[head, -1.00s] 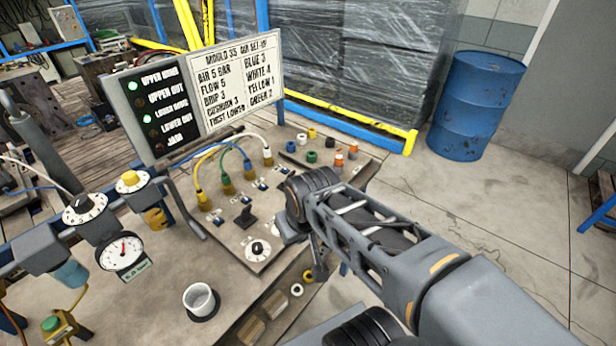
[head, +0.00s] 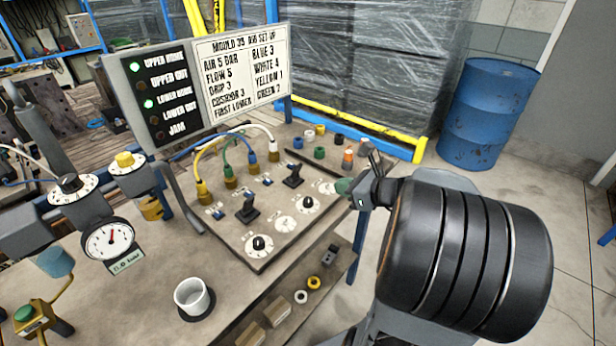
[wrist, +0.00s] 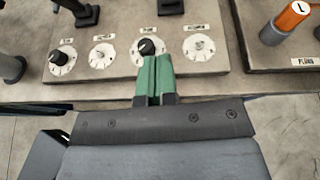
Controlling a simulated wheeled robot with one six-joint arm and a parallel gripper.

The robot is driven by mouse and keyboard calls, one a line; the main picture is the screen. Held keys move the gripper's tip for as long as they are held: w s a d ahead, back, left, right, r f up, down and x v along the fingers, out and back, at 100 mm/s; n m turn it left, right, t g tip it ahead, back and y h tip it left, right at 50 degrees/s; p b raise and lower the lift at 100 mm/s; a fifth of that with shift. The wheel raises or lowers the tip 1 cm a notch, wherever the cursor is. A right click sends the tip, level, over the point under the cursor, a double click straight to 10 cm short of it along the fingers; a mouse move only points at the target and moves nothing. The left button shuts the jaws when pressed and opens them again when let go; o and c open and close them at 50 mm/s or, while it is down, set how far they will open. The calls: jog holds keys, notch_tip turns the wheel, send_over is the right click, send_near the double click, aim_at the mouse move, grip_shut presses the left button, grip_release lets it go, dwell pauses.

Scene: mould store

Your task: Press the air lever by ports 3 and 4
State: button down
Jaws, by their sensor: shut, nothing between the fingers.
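The air lever by ports 3 and 4 (head: 293,176) is a black lever on the grey panel, in front of the blue and white hose plugs; its base shows at the top of the wrist view (wrist: 170,6). A second black lever (head: 247,209) stands to its left, by the yellow and green plugs. My gripper (head: 343,186) is shut and empty, with green fingers, at the panel's right edge and right of the nearer lever. In the wrist view the fingers (wrist: 153,75) overlap a dial with a black knob (wrist: 147,47); contact cannot be told.
Hoses arch from the yellow (head: 203,192), green, blue (head: 252,155) and white plugs. The board (head: 152,97) has green lamps lit at upper home and lower home. A white cup (head: 193,297) and gauge (head: 108,240) stand left.

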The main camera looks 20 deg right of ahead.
jog(key=shift+d+m+t, duration=0.3)
jog(key=shift+d+m, duration=0.2)
jog(key=shift+d, duration=0.05)
send_near(299, 169)
jog(key=f, duration=0.1)
jog(key=w+f, duration=0.1)
jog(key=w+a+f+b, duration=0.1)
jog(key=f, duration=0.1)
jog(key=shift+f, duration=0.1)
jog(key=shift+w+a+r, duration=0.25)
jog(key=shift+w, duration=0.25)
jog(key=shift+w+a+r, duration=0.2)
jog(key=shift+w+a, duration=0.05)
jog(key=shift+w, duration=0.3)
jog(key=shift+w+a+r+p, duration=0.2)
jog(key=shift+w, duration=0.2)
jog(key=shift+w+a+r+p, duration=0.15)
jog(key=shift+w+r+p, duration=0.05)
jog(key=shift+w, duration=0.2)
